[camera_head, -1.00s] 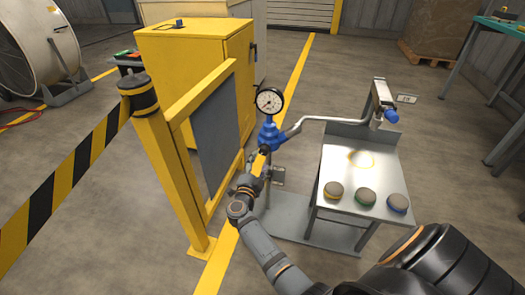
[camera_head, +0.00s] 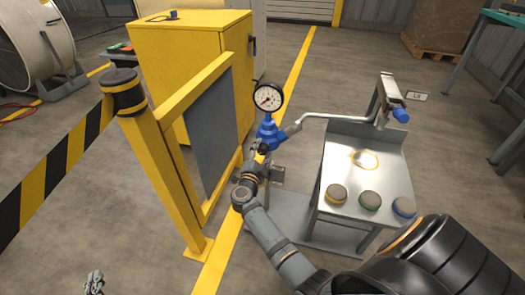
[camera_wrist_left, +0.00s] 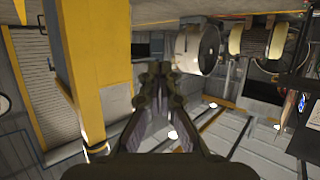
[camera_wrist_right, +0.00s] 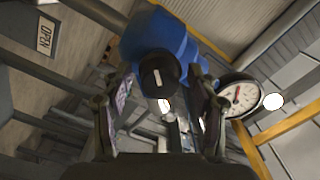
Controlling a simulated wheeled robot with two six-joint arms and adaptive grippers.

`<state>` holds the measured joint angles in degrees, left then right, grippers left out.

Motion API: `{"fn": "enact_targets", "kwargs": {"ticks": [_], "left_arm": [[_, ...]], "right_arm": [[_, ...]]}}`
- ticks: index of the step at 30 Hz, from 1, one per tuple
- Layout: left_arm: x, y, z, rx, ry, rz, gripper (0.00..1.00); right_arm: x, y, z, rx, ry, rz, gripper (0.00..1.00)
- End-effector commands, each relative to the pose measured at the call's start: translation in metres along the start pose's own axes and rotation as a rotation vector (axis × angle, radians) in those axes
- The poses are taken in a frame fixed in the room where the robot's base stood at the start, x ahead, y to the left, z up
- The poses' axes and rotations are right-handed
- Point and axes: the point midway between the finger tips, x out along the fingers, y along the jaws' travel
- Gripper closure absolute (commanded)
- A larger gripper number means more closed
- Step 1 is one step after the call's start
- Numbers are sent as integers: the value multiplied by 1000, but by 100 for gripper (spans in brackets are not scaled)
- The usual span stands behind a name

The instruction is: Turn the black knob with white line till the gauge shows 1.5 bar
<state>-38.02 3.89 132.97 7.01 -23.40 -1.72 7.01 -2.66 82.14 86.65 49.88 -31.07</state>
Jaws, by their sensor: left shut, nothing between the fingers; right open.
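The black knob with the white line (camera_wrist_right: 158,76) sits on the underside of a blue regulator body (camera_wrist_right: 160,40) in the right wrist view. My right gripper (camera_wrist_right: 162,92) is open, its fingers on either side of the knob; I cannot tell whether they touch it. The white line runs roughly upright in that view. The round gauge (camera_head: 268,97) stands above the blue body in the head view; its reading is too small to tell. My right gripper (camera_head: 258,155) hides the knob there. My left gripper (camera_head: 95,283) is shut and empty, also seen in the left wrist view (camera_wrist_left: 152,68).
A yellow frame with a grey panel (camera_head: 165,152) stands left of the gauge. A metal bench (camera_head: 345,228) with several round buttons stands to the right. A bent pipe (camera_head: 345,117) runs from the regulator toward it. A yellow cabinet (camera_head: 190,65) is behind.

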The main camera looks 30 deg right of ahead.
Motion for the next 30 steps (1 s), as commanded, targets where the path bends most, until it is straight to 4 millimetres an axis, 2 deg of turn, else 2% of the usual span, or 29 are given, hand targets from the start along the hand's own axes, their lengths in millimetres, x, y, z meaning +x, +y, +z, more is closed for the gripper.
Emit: {"fn": "enact_targets", "kwargs": {"ticks": [4, 5, 16, 26, 30], "left_arm": [[0, 0, 0, 0, 0, 0, 100], [0, 0, 0, 0, 0, 0, 100], [0, 0, 0, 1, -2, 0, 100], [-1, 0, 5, -1, -28, 2, 100], [-6, 1, 37, -12, -140, 5, 100]], "right_arm": [[0, 0, 0, 0, 0, 0, 41], [0, 0, 0, 0, 0, 0, 43], [0, 0, 0, 0, 0, 0, 94], [0, 0, 0, 46, 0, 1, 95], [0, 0, 0, 120, -1, 1, 95]]}}
